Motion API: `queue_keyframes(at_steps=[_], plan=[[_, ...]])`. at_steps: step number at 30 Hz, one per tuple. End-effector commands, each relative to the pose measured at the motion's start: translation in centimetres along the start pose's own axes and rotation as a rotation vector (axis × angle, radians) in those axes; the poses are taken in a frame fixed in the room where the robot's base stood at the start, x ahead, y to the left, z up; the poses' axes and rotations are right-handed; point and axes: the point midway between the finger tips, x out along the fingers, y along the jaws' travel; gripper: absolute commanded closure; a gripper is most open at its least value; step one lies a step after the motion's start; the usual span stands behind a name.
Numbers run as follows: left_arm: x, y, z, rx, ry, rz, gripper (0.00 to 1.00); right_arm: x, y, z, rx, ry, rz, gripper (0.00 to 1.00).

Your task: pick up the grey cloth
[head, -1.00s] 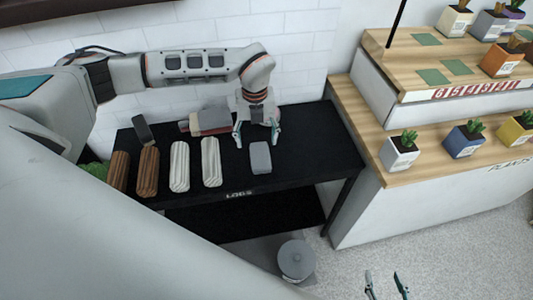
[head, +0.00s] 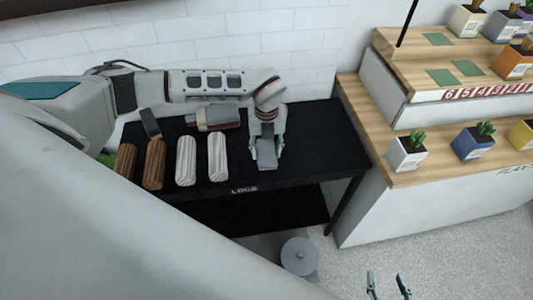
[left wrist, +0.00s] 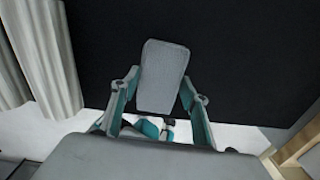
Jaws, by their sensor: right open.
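The grey cloth (head: 267,158) is a small rounded grey slab on the black table, right of the logs. I cannot tell how high the fingertips are above the table. My right gripper (head: 388,286) is open and empty at the bottom of the head view, over the floor, far from the cloth.
A wooden plant stand (head: 372,143) is to the right. A lidded grey bin (head: 299,256) stands on the floor.

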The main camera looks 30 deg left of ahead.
Motion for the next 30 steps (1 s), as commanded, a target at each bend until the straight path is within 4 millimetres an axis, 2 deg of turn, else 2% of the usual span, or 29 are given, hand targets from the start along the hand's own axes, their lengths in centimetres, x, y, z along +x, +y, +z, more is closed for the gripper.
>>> queue_keyframes(at_steps=[11, 17, 23, 30], plan=[[0.0, 0.0, 0.0, 0.001, 0.000, 0.000, 0.74, 0.0, 0.0, -0.1, 0.000, 0.002, 0.001, 0.53], [-1.2, -0.1, 0.1, 0.001, -0.002, -0.002, 0.74, 0.0, 0.1, -0.1, 0.000, 0.001, 0.001, 0.53], [-4.5, -0.1, 0.1, 0.001, -0.004, -0.003, 0.74, -0.1, 0.1, -0.2, 0.000, 0.000, 0.001, 0.53], [-11.1, -0.1, 0.2, 0.002, -0.006, -0.005, 0.74, -0.2, 0.1, -0.5, -0.001, 0.001, 0.001, 0.53]])
